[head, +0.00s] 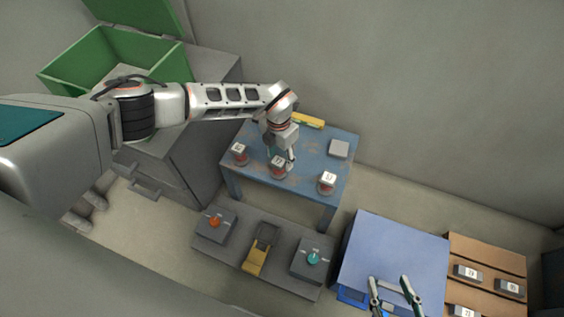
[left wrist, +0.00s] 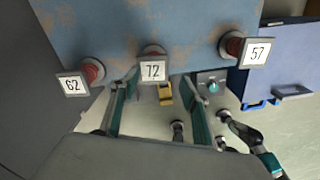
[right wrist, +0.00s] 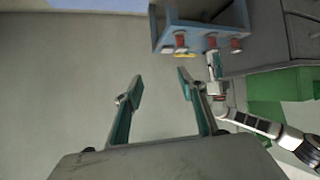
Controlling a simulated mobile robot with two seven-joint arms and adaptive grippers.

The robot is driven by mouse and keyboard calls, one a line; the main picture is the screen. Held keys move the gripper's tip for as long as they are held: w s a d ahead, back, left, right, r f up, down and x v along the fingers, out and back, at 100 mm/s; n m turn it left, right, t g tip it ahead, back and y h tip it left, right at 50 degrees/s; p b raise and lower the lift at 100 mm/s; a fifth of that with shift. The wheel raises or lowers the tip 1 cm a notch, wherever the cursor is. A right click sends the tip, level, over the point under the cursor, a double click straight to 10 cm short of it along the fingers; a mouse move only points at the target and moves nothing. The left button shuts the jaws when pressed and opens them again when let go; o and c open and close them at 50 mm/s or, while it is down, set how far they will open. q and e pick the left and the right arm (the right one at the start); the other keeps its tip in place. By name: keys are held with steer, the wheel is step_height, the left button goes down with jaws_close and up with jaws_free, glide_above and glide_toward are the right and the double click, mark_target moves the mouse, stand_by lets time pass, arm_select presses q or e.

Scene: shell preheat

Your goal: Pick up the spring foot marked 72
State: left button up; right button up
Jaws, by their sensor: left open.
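The spring foot marked 72 (left wrist: 153,70) stands in the middle of a row on the worn blue table (head: 305,180). It has a white number plate and a red body; it also shows in the head view (head: 277,164). My left gripper (head: 288,158) is over the table right by it. In the left wrist view, my left gripper's fingers (left wrist: 160,80) are spread, with the 72 plate between the tips; whether they touch it I cannot tell. My right gripper (right wrist: 160,88) is open and empty, away from the row, low in the head view (head: 390,283).
Spring feet marked 62 (left wrist: 73,84) and 57 (left wrist: 257,52) stand on either side. A grey block (head: 339,149) and a yellow object (head: 308,120) lie at the table's back. A low grey bench (head: 280,272) with two knob boxes is in front. A green bin (head: 75,68) stands left.

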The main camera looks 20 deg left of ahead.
mark_target(279, 162)
arm_select(q)
steer(key=shift+w+a+f+b, duration=0.2)
steer(key=shift+a+f+b, duration=0.05)
steer(key=shift+f, duration=0.4)
steer(key=shift+w+a+f+b, duration=0.2)
steer(key=shift+f, duration=0.4)
step_height(279, 162, down, 6)
steer(key=shift+r+b, duration=0.2)
steer(key=shift+b, duration=0.9)
steer(key=shift+w+r, duration=0.15)
steer(key=shift+r, duration=0.15)
steer(key=c, duration=1.3)
arm_select(e)
steer(key=shift+w+a+r+m+t+y, duration=0.2)
steer(key=shift+w+a+r, duration=0.2)
steer(key=shift+a, duration=0.25)
steer(key=shift+w+a+r+m+t+y, duration=0.1)
steer(key=shift+w+a+r+m+y, duration=0.1)
steer(key=shift+w+a+r, duration=0.3)
